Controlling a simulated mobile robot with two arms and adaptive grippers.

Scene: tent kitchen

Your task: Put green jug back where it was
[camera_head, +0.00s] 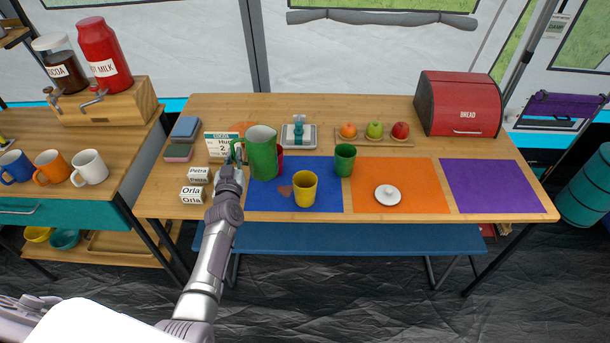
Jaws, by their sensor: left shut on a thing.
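The green jug (263,157) is upright at the left end of the blue mat (325,203), its handle toward the left. My left gripper (236,160) is shut on the jug's handle. I cannot tell whether the jug's base touches the mat or hangs a little above it. The jug partly hides a red cup (280,160) behind it. A green cup (344,160) and a yellow cup (304,189) stand to the right of the jug. My right gripper is not in view.
White name blocks (192,194) and a calendar card (221,144) stand left of the jug. A brown patch (284,190) shows on the blue mat. A white lid (387,195) lies on the orange mat (425,175). The purple mat (500,187) is bare. A red bread box (460,104) stands back right.

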